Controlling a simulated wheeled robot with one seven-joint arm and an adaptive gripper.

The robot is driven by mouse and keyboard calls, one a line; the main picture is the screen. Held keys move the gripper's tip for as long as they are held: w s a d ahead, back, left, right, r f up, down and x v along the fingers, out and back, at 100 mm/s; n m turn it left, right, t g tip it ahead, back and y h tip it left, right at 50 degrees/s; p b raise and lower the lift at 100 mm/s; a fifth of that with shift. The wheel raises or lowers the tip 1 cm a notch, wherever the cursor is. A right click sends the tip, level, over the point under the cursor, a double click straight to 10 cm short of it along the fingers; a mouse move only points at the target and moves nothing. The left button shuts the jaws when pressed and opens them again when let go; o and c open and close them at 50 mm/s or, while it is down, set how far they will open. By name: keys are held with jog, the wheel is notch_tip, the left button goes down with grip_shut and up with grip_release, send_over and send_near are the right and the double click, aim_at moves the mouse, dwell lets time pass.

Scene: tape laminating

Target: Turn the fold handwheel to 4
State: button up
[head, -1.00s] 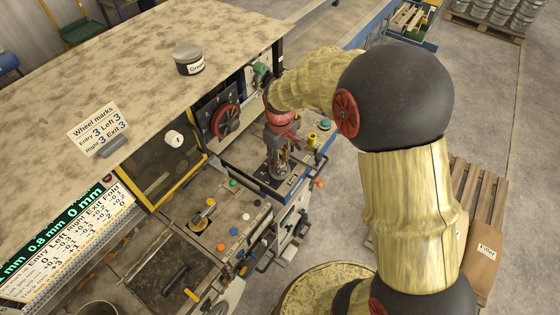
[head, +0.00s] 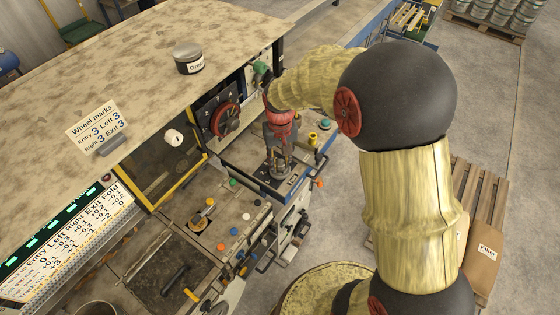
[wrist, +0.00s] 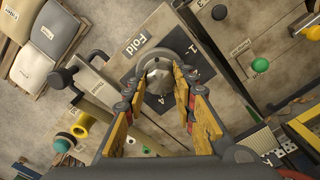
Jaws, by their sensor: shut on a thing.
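The fold handwheel (wrist: 156,72) is a round grey metal wheel on a dark dial plate (wrist: 186,45) in the wrist view. The word "Fold" is printed beside it, and a 1 and what looks like a 4 show on the plate. My gripper (wrist: 164,80) is shut on the wheel, with one yellow-lined finger on each side. In the head view my gripper (head: 279,150) points down over the fold station at the right end of the bench, and its fingers mostly hide the wheel. I cannot tell which number the wheel points to.
A red handwheel (head: 225,120) stands on the upright panel left of my gripper. A shelf above holds a jar (head: 187,58) and a wheel-marks card (head: 97,128).

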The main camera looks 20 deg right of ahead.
aim_at(280, 162)
jog(key=shift+m, duration=0.7)
jog(key=o, duration=1.2)
jog(key=shift+c, duration=0.2)
jog(key=shift+r, duration=0.1)
notch_tip(280, 162, up, 12)
jog(key=shift+w, duration=0.1)
